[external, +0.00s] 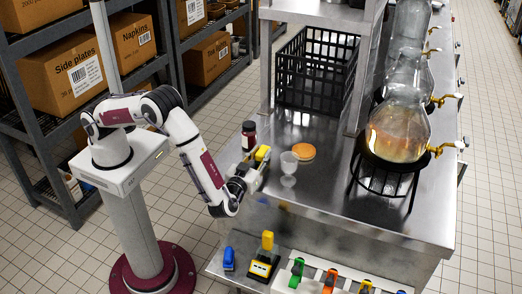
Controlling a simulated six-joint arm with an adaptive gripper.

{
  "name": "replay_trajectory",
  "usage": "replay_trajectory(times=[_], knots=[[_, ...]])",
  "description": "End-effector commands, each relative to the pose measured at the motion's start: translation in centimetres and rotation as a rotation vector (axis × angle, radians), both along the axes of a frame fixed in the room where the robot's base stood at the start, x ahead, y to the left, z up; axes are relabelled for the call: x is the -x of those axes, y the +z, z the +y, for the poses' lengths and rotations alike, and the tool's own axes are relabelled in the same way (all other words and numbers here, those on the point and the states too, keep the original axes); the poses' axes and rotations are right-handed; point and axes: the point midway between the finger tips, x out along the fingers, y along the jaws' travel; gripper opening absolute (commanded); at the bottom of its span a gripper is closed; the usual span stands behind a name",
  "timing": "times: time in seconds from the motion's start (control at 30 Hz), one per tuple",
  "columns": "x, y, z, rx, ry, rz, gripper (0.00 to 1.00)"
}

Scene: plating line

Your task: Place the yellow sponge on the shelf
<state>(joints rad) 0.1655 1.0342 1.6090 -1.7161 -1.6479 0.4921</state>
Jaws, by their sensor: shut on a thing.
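The yellow sponge (262,153) is a small yellow block at the end of my arm, over the left part of the steel counter. My gripper (257,164) is shut on it. The fingers hide part of the sponge, and I cannot tell whether it touches the counter. A metal shelf (312,10) stands raised above the back of the counter, on steel posts; its top is cut off by the frame edge.
A dark red bottle (249,140) stands just behind my gripper. A clear cup (289,166) and an orange disc (304,151) are to the right. A black crate (318,70) sits under the shelf. Glass dispensers (398,132) line the right; the front-middle counter (315,195) is clear.

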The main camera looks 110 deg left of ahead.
Motion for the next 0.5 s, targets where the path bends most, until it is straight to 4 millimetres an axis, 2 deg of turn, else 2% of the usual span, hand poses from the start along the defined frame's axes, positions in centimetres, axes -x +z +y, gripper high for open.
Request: replay_trajectory(times=[0.5], knots=[[0.0,-0.62,0.0,0.0,0.0,0.001,0.1]])
